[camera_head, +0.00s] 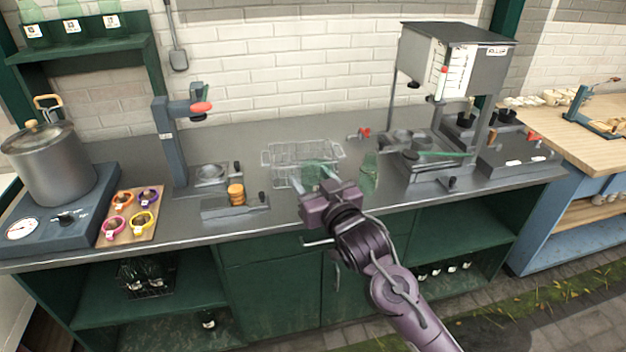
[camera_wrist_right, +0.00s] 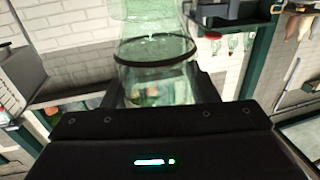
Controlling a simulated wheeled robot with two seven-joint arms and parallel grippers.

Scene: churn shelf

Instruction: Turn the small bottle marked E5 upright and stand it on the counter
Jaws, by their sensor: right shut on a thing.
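My right gripper (camera_head: 318,182) is over the counter (camera_head: 390,198), in front of the wire basket. It is shut on a clear green bottle (camera_head: 312,172), which is partly hidden behind the fingers. In the right wrist view the held bottle (camera_wrist_right: 155,75) sits between the fingers, with a dark band around its glass. No E5 mark is readable on it, and I cannot tell which end is up. Another green glass bottle (camera_head: 370,173) is on the counter just right of the gripper. My left gripper is not in view.
The wire basket (camera_head: 290,153) is behind the gripper. A block with an orange stack (camera_head: 236,195) lies to the left, near a blue press (camera_head: 168,140). A metal machine (camera_head: 440,150) stands to the right. Bare counter shows along the front edge.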

